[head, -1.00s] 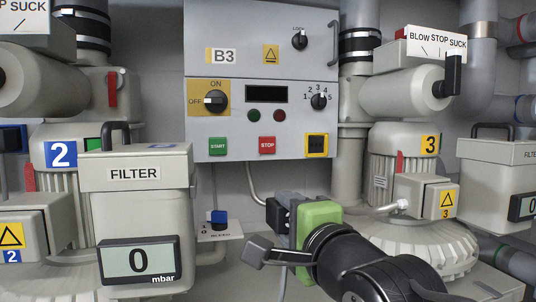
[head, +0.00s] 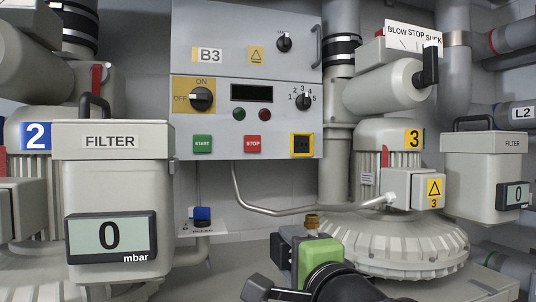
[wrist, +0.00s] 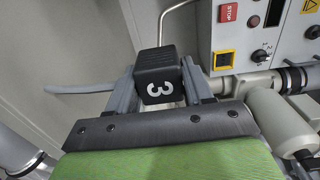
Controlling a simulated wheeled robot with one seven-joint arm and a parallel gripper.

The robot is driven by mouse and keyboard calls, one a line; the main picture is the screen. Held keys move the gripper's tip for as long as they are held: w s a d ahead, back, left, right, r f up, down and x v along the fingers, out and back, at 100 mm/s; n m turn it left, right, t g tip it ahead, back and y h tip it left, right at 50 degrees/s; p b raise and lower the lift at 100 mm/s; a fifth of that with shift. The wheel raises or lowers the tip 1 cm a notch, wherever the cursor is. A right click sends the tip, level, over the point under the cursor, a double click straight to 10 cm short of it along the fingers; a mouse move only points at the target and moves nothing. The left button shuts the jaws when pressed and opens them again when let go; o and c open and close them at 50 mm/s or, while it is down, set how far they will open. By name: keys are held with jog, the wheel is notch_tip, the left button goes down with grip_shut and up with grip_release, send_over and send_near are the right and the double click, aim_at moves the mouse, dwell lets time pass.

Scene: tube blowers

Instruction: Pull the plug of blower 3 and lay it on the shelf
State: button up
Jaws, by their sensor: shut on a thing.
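My gripper (wrist: 160,62) is shut on a black plug marked with a white 3 (wrist: 160,85), held between its two grey fingers in the wrist view. In the head view the gripper's green body (head: 320,256) is low in the middle, and the black plug (head: 280,250) shows at its left. Blower 3 (head: 395,245) stands to the right, with a yellow 3 label and a terminal box (head: 412,188). A small brass fitting (head: 312,220) shows just behind my gripper; I cannot tell what it belongs to. No shelf can be made out for certain.
Control cabinet B3 (head: 247,110) hangs on the wall behind my gripper. A filter box with a 0 mbar display (head: 110,236) stands at the left, close to the arm's side. A grey conduit (head: 275,211) runs between cabinet and terminal box. A blue-topped device (head: 202,216) sits below the cabinet.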

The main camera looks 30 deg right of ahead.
jog(key=shift+s+d+f+b, duration=0.1)
jog(key=shift+s+f+b, duration=0.15)
jog(key=shift+f+b, duration=1.4)
jog(key=shift+s+f+b, duration=0.2)
jog(key=shift+f+b, duration=1.3)
jog(key=shift+f, duration=0.1)
jog(key=shift+f+b, duration=1.25)
jog(key=shift+b, duration=0.05)
jog(key=shift+f+b, duration=0.45)
jog(key=shift+f, duration=0.8)
jog(key=shift+r, duration=0.1)
jog(key=shift+r+p, duration=2.15)
jog(key=shift+r, duration=0.3)
jog(key=shift+f, duration=0.1)
